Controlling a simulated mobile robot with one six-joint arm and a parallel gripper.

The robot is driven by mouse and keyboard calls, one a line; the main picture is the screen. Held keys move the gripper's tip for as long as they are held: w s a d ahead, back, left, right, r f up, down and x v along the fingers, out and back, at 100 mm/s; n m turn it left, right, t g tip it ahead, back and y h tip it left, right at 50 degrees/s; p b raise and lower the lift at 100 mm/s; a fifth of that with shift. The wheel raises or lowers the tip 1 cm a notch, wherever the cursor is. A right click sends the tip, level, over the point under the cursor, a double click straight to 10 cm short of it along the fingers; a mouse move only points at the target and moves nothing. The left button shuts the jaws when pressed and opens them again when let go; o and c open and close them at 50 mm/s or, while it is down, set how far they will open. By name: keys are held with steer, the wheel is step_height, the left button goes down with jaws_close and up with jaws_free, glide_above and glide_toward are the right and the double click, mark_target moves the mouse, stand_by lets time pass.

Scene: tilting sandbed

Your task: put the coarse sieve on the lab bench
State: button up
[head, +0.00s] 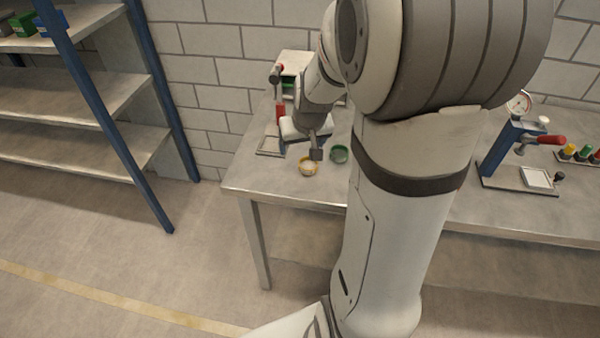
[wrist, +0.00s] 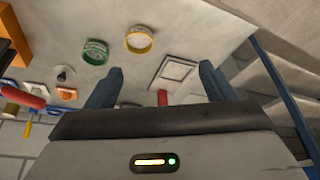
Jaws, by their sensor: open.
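Two small round sieves rest on the lab bench (head: 245,180). One has a yellow rim (head: 308,169) and the other a green rim (head: 339,154). The wrist view shows the yellow-rimmed sieve (wrist: 139,40) and the green-rimmed sieve (wrist: 95,52) side by side, apart. I cannot tell which is the coarse one. My gripper (head: 316,146) is above the bench close to the sieves, partly hidden by its own wrist. In the wrist view my gripper (wrist: 160,82) is open, with nothing between its fingers. Neither sieve is held.
A red-handled press (head: 279,112) stands behind my gripper, and a blue press with a gauge (head: 503,150) stands at the right. A square pale plate (wrist: 174,76) lies near the fingers. Shelving (head: 80,85) stands at the left. The bench's front left corner is clear.

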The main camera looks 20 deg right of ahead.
steer(key=s+a+r+n, duration=0.1)
steer(key=s+a+r, duration=0.3)
steer(key=s, duration=0.5)
steer(key=s+a+r, duration=0.5)
steer(key=s, duration=0.4)
steer(key=shift+s+a+r+n+g, duration=0.2)
steer(key=shift+s+a+n+g, duration=0.15)
steer(key=shift+s+n+g, duration=0.05)
steer(key=shift+f, duration=0.1)
